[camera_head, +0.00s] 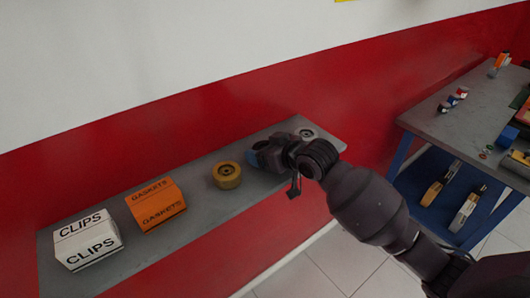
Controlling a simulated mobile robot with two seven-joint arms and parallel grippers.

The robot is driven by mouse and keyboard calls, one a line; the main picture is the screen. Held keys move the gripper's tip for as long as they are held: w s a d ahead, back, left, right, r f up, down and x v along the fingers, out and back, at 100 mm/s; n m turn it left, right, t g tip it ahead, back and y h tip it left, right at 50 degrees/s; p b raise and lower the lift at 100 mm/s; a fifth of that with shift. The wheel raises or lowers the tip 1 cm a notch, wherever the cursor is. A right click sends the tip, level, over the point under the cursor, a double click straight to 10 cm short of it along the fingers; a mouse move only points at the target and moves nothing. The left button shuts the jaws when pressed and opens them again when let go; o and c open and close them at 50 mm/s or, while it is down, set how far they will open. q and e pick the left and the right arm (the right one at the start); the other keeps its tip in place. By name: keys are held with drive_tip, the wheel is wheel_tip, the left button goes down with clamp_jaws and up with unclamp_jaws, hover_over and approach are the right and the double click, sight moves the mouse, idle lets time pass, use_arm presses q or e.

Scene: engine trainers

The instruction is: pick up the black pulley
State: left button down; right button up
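My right gripper (268,158) is over the grey wall shelf, reaching in from the lower right. Its dark fingers blend with the dark shapes around them, so I cannot tell whether it is open or shut, or whether it holds anything. I cannot make out a black pulley; one may be hidden at or behind the gripper. A yellow round part (227,175) with a dark centre lies on the shelf just left of the gripper. A grey round part (306,133) lies behind the wrist near the shelf's right end. My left gripper is not in view.
The grey shelf (200,213) runs along the red wall. An orange gaskets box (156,205) and a white clips box (87,240) stand on its left part. A grey-topped workbench (440,122) with small parts and a blue lower shelf stands at the right.

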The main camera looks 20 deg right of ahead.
drive_tip(key=c, duration=0.8)
drive_tip(key=shift+r, duration=0.1)
drive_tip(key=shift+c, duration=0.2)
drive_tip(key=shift+r, duration=0.1)
